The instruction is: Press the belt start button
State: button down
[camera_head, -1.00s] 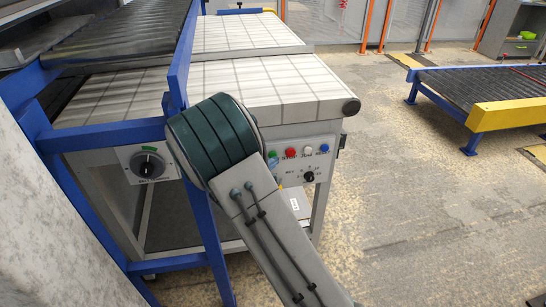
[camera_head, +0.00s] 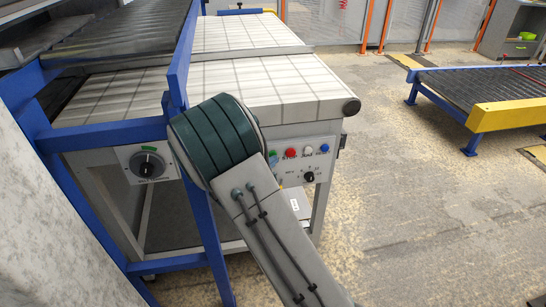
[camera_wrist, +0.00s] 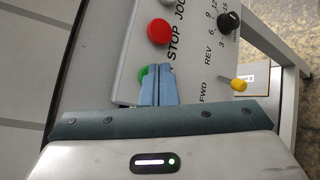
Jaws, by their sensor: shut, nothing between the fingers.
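The green button (camera_wrist: 143,74) is on the belt's control panel, partly covered by my fingers in the wrist view. A small green part of it (camera_head: 272,155) shows beside my arm in the head view. My gripper (camera_wrist: 159,72) is shut and empty, its blue fingertips right at the green button's edge. I cannot tell whether they touch it. The red STOP button (camera_wrist: 159,31) lies just beyond the fingertips. In the head view my arm hides the gripper.
A white JOG button (camera_head: 307,154), a blue button (camera_head: 325,149) and a black knob (camera_head: 309,176) share the panel. A yellow-tipped lever (camera_wrist: 238,84) stands right of my fingers. The white belt (camera_head: 265,80) is above. A blue frame post (camera_head: 180,60) stands beside my arm.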

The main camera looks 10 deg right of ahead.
jog(key=shift+s+b, duration=0.3)
jog(key=shift+s, duration=0.5)
jog(key=shift+s, duration=0.1)
jog(key=s+b, duration=0.1)
jog(key=s, duration=0.3)
jog(key=shift+s, duration=0.4)
